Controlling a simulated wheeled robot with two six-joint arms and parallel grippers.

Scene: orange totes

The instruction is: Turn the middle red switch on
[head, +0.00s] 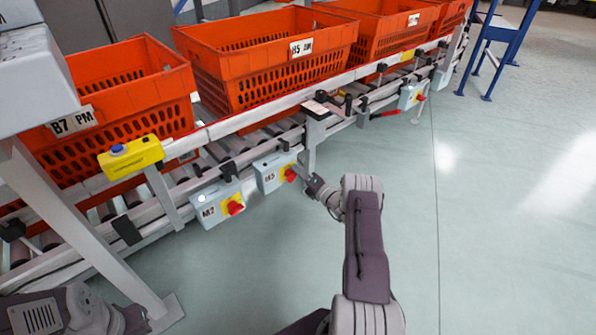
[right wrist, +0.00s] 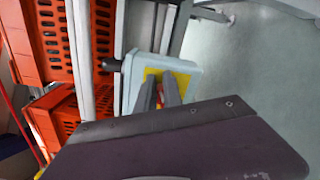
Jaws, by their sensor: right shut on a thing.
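The middle red switch (head: 291,175) is a red rotary knob on a yellow plate, on a pale blue-grey box (head: 270,172) fixed to the conveyor's side rail. My right gripper (head: 302,179) reaches it from the right and is shut on the knob. In the right wrist view, a bit of red (right wrist: 158,96) shows at my right fingertips (right wrist: 167,90), in front of the yellow plate; the fingers and wrist hide most of the knob, so its angle is unclear. Part of my left arm and gripper (head: 130,319) shows at the bottom left; its jaws cannot be made out.
A similar box with a red knob (head: 235,208) hangs to the left, another (head: 421,98) farther right. A yellow box with a blue button (head: 130,157) sits on the rail. Orange totes (head: 262,62) stand on the conveyor. The floor (head: 500,220) to the right is clear.

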